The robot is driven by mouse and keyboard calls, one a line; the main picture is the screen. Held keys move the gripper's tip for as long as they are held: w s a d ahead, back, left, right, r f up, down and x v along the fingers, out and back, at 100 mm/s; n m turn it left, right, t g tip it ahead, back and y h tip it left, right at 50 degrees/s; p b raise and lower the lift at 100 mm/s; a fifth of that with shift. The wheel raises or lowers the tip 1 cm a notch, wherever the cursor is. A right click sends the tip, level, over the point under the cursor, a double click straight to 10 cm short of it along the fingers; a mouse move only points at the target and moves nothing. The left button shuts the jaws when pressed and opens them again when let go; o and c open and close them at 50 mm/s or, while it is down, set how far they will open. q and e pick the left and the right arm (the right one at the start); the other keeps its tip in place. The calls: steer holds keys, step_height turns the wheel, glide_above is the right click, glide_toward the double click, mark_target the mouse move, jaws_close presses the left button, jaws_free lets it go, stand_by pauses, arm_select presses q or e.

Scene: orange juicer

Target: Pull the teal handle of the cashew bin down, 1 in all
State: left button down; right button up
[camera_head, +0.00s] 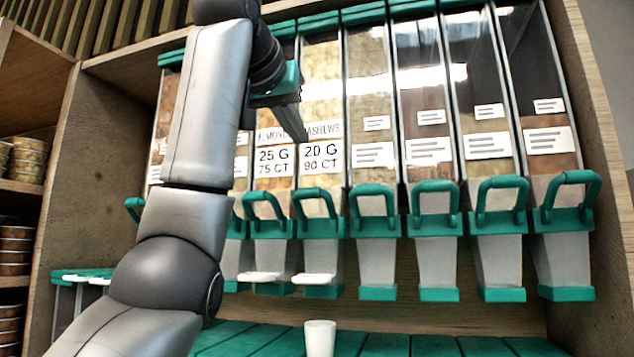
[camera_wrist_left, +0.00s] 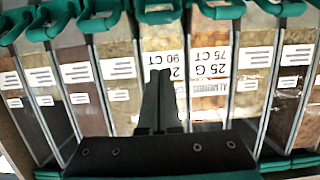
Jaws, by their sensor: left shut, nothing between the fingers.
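The cashew bin (camera_head: 321,80) is a tall clear dispenser of pale nuts, labelled "20 G 90 CT". Its teal handle (camera_head: 318,203) is a raised loop below the label; this handle also shows at the top edge of the wrist view (camera_wrist_left: 160,14). My left gripper (camera_head: 299,134) is shut and empty, in front of the almond and cashew labels, above the handle and apart from it. In the left wrist view, its dark fingers (camera_wrist_left: 160,75) are together and cover part of the cashew label. My right gripper is not in view.
Similar bins with teal handles stand close on both sides, including the almond bin (camera_head: 273,213). A white cup (camera_head: 320,338) stands below the cashew spout. Wooden shelves with stacked tins (camera_head: 27,160) are at the left.

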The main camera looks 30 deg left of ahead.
arm_select(q)
steer(key=p+x, duration=0.3)
steer(key=x, duration=0.6)
steer(key=shift+w+r+p, duration=0.1)
steer(key=shift+w+p, duration=0.1)
steer(key=shift+p, duration=0.2)
steer(key=shift+w+f, duration=0.1)
steer(key=shift+f, duration=0.65)
steer(key=shift+s+d+f, duration=0.1)
steer(key=shift+s+f, duration=0.35)
steer(key=shift+s, duration=0.25)
steer(key=shift+s+d+f, duration=0.1)
steer(key=shift+s+f, duration=0.25)
steer(key=shift+f, duration=0.25)
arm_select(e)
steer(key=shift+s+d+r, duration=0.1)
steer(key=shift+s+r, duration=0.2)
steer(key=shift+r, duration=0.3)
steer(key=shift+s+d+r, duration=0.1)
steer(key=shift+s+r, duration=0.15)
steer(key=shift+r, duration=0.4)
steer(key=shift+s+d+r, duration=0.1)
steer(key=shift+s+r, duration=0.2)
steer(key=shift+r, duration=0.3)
arm_select(q)
steer(key=shift+f, duration=0.1)
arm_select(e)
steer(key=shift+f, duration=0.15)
